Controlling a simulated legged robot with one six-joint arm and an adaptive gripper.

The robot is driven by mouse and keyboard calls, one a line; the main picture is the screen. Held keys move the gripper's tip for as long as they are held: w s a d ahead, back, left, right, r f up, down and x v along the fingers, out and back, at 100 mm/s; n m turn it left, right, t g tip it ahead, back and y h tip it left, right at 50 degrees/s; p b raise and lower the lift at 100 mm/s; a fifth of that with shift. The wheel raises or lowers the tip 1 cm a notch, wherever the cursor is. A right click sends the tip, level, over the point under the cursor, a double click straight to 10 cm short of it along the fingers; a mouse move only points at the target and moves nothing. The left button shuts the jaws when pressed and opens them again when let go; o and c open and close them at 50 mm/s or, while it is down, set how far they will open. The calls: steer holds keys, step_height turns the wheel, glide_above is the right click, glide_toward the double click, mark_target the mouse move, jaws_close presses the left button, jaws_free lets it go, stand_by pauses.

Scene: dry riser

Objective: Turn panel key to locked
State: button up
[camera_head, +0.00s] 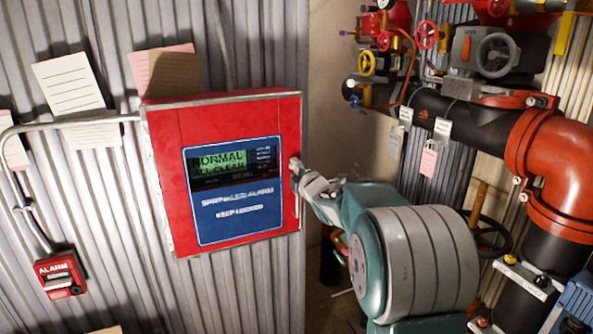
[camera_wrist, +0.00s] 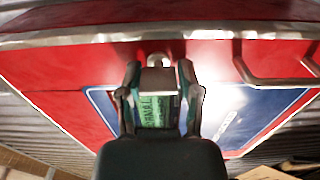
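The red alarm panel (camera_head: 165,150) hangs closed on the corrugated wall, its blue face (camera_head: 240,225) reading "SPRINKLER ALARM KEEP LOCKED" below a green "NORMAL ALL CLEAR" display (camera_head: 222,160). My gripper (camera_head: 297,168) is at the panel's right edge. In the wrist view my gripper (camera_wrist: 158,72) has its two fingers apart, pointing at the panel. A small silver piece, likely the key (camera_wrist: 155,60), shows between the fingertips, with small gaps seeming to remain beside it. In the head view my gripper hides the key, and its turn angle is unclear.
A metal handle (camera_wrist: 275,75) stands out from the panel, right of my fingers in the wrist view. A red alarm box (camera_head: 60,277) and conduit (camera_head: 60,122) are at left. Pipes (camera_head: 470,120) and valve wheels (camera_head: 497,55) crowd the right side.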

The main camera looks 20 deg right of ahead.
steer(key=shift+o, duration=1.2)
steer(key=shift+a+f, duration=0.1)
steer(key=shift+f, duration=0.2)
steer(key=shift+r, duration=0.15)
steer(key=s, duration=1.1)
steer(key=shift+s, duration=0.4)
steer(key=s+a+f+m+g, duration=0.3)
steer(key=s+m, duration=0.3)
steer(key=s, duration=0.4)
steer(key=s+a+f+m+g, duration=0.2)
steer(key=s+a+m+g, duration=0.3)
steer(key=s, duration=0.6)
steer(key=s+a+f+m+g, duration=0.3)
steer(key=s+m, duration=0.4)
steer(key=s, duration=0.3)
steer(key=shift+s+a+f+m+g+h, duration=0.35)
steer(key=shift+a+g, duration=0.35)
steer(key=shift+a, duration=0.45)
